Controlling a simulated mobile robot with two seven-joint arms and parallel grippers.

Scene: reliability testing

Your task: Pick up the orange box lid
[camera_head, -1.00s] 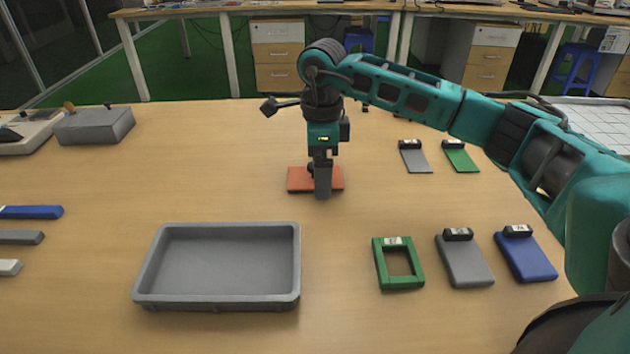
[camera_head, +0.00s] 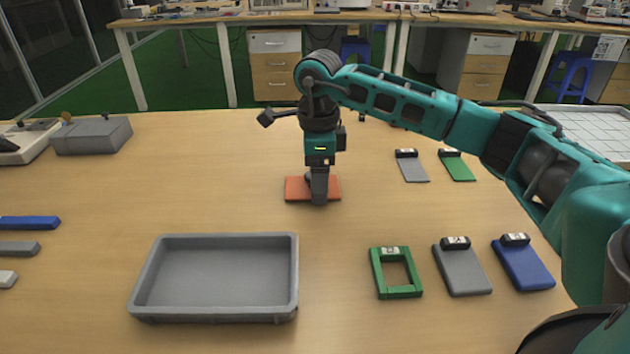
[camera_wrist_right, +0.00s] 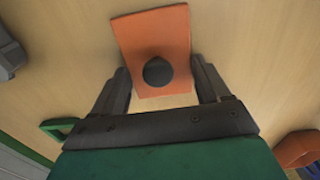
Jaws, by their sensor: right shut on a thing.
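The orange box lid (camera_head: 296,188) is a flat, roughly rectangular plate on the table, behind the grey tray. In the right wrist view the lid (camera_wrist_right: 152,32) has a round black knob (camera_wrist_right: 158,71) on it. My right gripper (camera_head: 318,196) points down at the lid and hides part of it. In the wrist view the right gripper (camera_wrist_right: 160,68) has one finger on each side of the knob, and it is shut on the lid. I cannot tell exactly where the fingers touch. The lid shows no clear lift. My left gripper is out of view.
An empty grey tray (camera_head: 290,262) stands in front. A green frame (camera_head: 378,274), a grey plate (camera_head: 462,270) and a blue plate (camera_head: 523,266) lie at front right. Smaller grey (camera_head: 412,170) and green (camera_head: 459,170) plates lie behind. A grey box (camera_head: 92,137) stands far left.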

